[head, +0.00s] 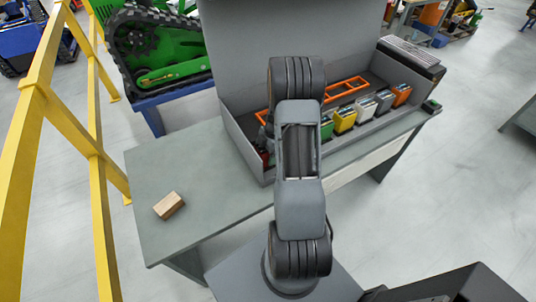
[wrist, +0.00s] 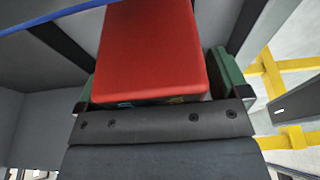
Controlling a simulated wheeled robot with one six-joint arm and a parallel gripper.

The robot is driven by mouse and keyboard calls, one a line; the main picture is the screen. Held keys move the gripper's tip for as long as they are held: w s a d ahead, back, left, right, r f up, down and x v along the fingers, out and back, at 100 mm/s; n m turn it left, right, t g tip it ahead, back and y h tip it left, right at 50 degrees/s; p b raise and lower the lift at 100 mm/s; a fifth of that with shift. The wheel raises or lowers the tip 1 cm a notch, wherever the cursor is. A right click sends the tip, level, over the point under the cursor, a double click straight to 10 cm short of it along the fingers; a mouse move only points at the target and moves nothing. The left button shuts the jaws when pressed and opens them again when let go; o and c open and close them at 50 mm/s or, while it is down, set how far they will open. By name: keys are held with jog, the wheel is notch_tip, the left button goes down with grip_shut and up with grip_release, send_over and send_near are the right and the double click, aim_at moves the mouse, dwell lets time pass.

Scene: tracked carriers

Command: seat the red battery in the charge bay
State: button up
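The red battery (wrist: 152,50) fills the middle of the wrist view, between the two finger pads of my gripper (wrist: 157,82). Both pads lie close against its sides, and it appears held. In the head view my arm hides most of the gripper. A small part of the red battery (head: 265,158) shows left of the arm, inside the left end of the grey open-topped tray. I cannot tell whether it touches the tray floor. Orange frames (head: 346,87) lie in the tray; I cannot tell which place is the charge bay.
Green (head: 326,128), yellow (head: 344,119), grey (head: 365,108) and orange (head: 401,94) batteries stand in a row along the tray's front. A wooden block (head: 168,205) lies on the bench (head: 215,190), whose left part is otherwise clear. A yellow railing (head: 95,150) stands left.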

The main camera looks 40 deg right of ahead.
jog(key=c, duration=1.5)
jog(key=shift+c, duration=0.2)
jog(key=shift+r, duration=0.2)
